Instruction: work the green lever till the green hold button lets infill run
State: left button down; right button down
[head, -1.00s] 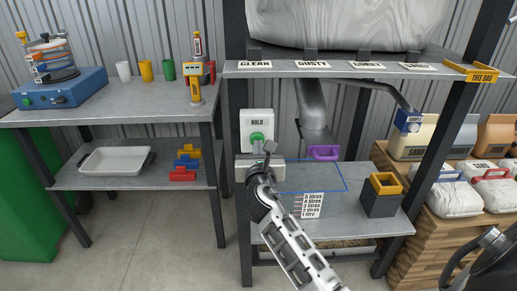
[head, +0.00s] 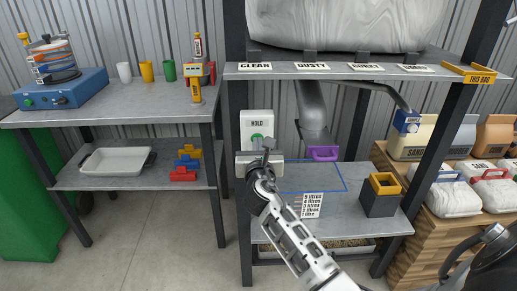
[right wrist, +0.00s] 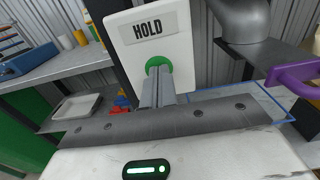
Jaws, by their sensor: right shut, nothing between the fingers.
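The white HOLD box (head: 257,122) stands on the post of the middle rack, with a round green button (head: 256,137) on its front. My right gripper (head: 267,146) is shut and empty, its fingertips just in front of the button's lower part. In the right wrist view the shut fingers (right wrist: 157,80) overlap the green button (right wrist: 158,63); I cannot tell whether they touch. A purple handle (head: 323,153) sits at the lower end of the grey chute (head: 313,110). I see no green lever. My left gripper is not in view.
A blue outline (head: 342,177) marks the shelf below the chute, near a litre-scale card (head: 311,205) and a dark bin with a yellow top (head: 382,195). A left bench (head: 110,113) holds cups and a blue machine. Bags (head: 455,197) stand at right.

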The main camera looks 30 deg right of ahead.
jog(key=shift+d+r, duration=0.3)
jog(key=shift+r, duration=0.15)
jog(key=p+v, duration=0.1)
jog(key=v, duration=1.3)
jog(key=shift+a+f, duration=0.35)
jog(key=shift+f, duration=0.1)
jog(key=shift+f, duration=0.1)
jog(key=s+a+f+m+g+y, duration=0.2)
jog(key=s+a+f+m+y, duration=0.4)
jog(key=m, duration=0.7)
jog(key=s+a+f+m+g+y, duration=0.2)
jog(key=s+a+f+m+y, duration=0.4)
jog(key=m, duration=0.8)
jog(key=s+a+f, duration=0.2)
jog(key=s+f, duration=0.2)
jog(key=shift+s+m+g, duration=0.3)
jog(key=shift+f, duration=0.15)
